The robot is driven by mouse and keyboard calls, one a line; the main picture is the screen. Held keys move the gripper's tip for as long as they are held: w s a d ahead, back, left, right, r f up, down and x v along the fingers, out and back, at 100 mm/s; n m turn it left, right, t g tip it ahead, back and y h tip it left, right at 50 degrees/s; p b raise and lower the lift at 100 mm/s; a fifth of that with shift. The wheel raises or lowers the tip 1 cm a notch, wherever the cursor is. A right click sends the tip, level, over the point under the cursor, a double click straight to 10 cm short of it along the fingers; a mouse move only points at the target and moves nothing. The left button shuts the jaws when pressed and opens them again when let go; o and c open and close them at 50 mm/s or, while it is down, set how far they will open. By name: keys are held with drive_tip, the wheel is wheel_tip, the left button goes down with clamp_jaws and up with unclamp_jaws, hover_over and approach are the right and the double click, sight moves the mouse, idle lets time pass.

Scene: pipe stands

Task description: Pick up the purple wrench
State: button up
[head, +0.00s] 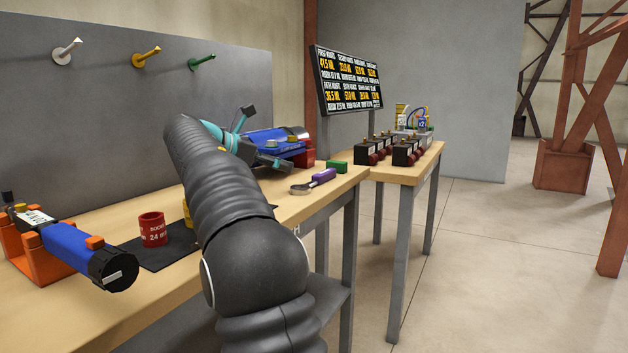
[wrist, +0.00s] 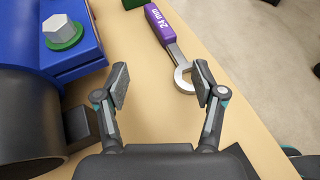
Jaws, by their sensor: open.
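The purple wrench (head: 322,176) lies flat on the wooden workbench near its front right edge in the head view. In the wrist view the purple wrench (wrist: 163,27) has a handle marked 24 mm and a silver ring end (wrist: 184,78) pointing toward my gripper (wrist: 161,88). My gripper is open and empty, with its fingers apart above the bench. The ring end is beyond the fingertips, closer to the right finger. In the head view my gripper (head: 257,140) is partly hidden by my arm.
A blue device with a green-ringed hex bolt (wrist: 62,30) stands left of the wrench. A green block (head: 337,167) lies beside the wrench's handle. A red socket (head: 152,228) stands on a dark mat. Another table (head: 408,171) with dark red-based units stands behind at right.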

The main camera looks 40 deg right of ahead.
sight(319, 174)
drive_tip(key=x, duration=0.4)
drive_tip(key=b+x, duration=0.1)
drive_tip(key=x, duration=0.3)
drive_tip(key=s+b+x, duration=0.1)
drive_tip(key=x, duration=0.3)
drive_tip(key=shift+d+r, duration=0.2)
drive_tip(key=shift+d, duration=0.05)
clamp_jaws()
